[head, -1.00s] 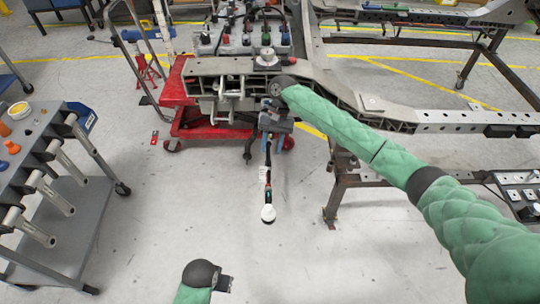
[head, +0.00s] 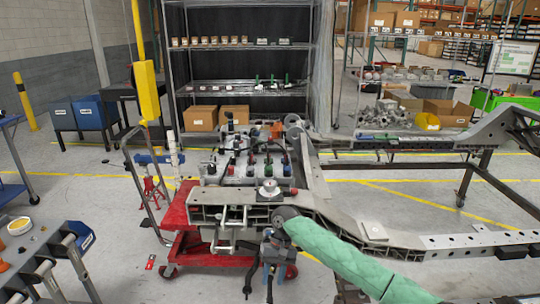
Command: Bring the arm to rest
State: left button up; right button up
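My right arm (head: 350,260), in green padding, comes in from the lower right of the head view. Its gripper (head: 275,272) is in front of the near end of the grey chassis frame (head: 240,196), pointing down. I cannot tell whether the fingers are shut on the shaft. My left gripper is out of view.
A red lift cart (head: 178,215) stands under the chassis end. A grey tool cart (head: 30,262) is at lower left. A shelf rack (head: 250,88) stands behind. The chassis rail (head: 470,240) runs off to the right. Open floor (head: 120,220) lies between the carts.

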jog(key=shift+w+a+r+n+t, duration=0.15)
jog(key=shift+w+n+t, duration=0.65)
jog(key=shift+w, duration=0.1)
jog(key=w+r+n+t, duration=0.5)
jog(key=r+t, duration=0.4)
jog(key=r, duration=0.5)
jog(key=s+d+f+m+h, duration=0.1)
jog(key=s+d+f+m, duration=0.2)
jog(key=s+d+f, duration=0.45)
jog(key=s+d+f+m, duration=0.3)
jog(key=s+d+f, duration=0.2)
jog(key=s+f, duration=0.55)
jog(key=s+f+g, duration=0.1)
jog(key=s+f, duration=0.4)
jog(key=s, duration=0.5)
jog(key=s+d+f+m+g, duration=0.1)
jog(key=s+f+g, duration=0.1)
jog(key=s+f, duration=0.4)
jog(key=s+d+f+g, duration=0.1)
jog(key=s+f, duration=0.5)
jog(key=s, duration=0.7)
jog(key=shift+s+d+g, duration=0.2)
jog(key=shift+s+g, duration=0.1)
jog(key=shift+g, duration=0.1)
